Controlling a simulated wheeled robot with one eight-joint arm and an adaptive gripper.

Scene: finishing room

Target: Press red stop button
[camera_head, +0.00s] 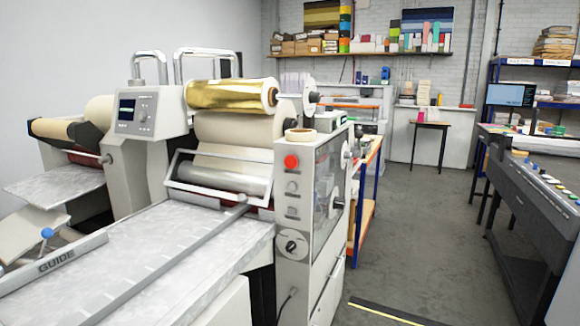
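The red stop button (291,162) is a round red knob near the top of the white front panel (293,222) on the right end of the laminating machine. Below it on the same panel are two grey round buttons and a dark rotary knob (291,245). Nothing covers the red button. My gripper is not in view.
The machine's flat feed table (150,250) with a bar labelled GUIDE (55,265) fills the lower left. A gold roll (230,95) sits above. Grey floor (420,220) is clear right of the machine. A long dark machine (535,190) stands at the right.

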